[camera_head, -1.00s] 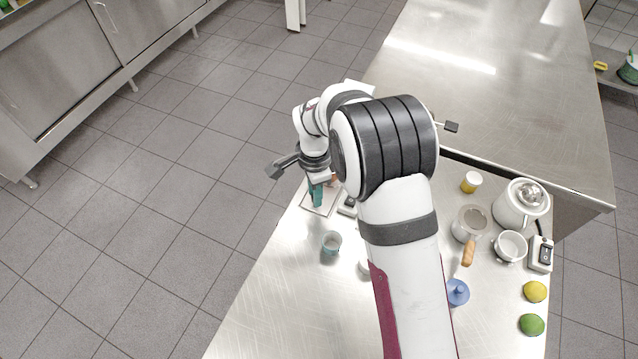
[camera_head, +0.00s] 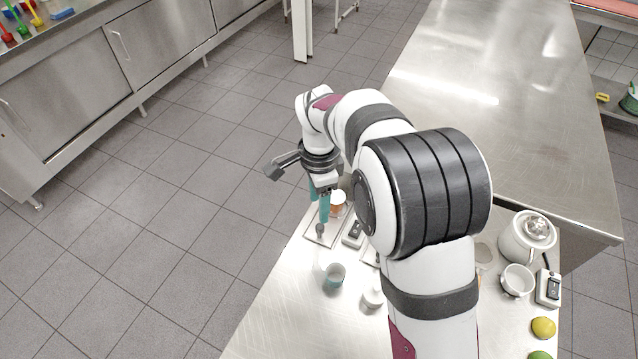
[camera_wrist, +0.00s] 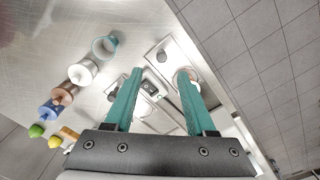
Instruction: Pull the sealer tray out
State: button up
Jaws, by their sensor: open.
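The sealer tray (camera_head: 312,231) appears to be the flat pale plate at the far left edge of the steel table, with a small grey knob (camera_head: 320,230) standing on it. My gripper (camera_head: 318,207) is open and empty, its two teal fingers pointing down just above the plate. In the wrist view the gripper (camera_wrist: 160,75) has the knob (camera_wrist: 162,57) just beyond its fingertips, roughly between them. Contact cannot be told. A white jar with an orange band (camera_head: 338,203) stands by the plate, partly behind a finger.
A small switch box (camera_head: 353,233) sits right of the plate. A teal cup (camera_head: 334,275) and a white cup (camera_head: 373,297) stand nearer. Left of the table is open floor.

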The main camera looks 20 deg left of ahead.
notch_tip(320, 180, up, 7)
dwell(0.4)
jog(key=s+d+r, duration=0.2)
jog(key=d, duration=0.4)
jog(key=s+d+r, duration=0.2)
jog(key=d+r, duration=0.1)
jog(key=d, duration=0.3)
jog(key=s+d+f+n+y, duration=0.1)
jog(key=s+d, duration=0.5)
jog(key=s, duration=0.3)
jog(key=s+d+f+n, duration=0.2)
jog(key=s+d, duration=0.5)
jog(key=s, duration=0.2)
jog(key=shift+y, duration=0.4)
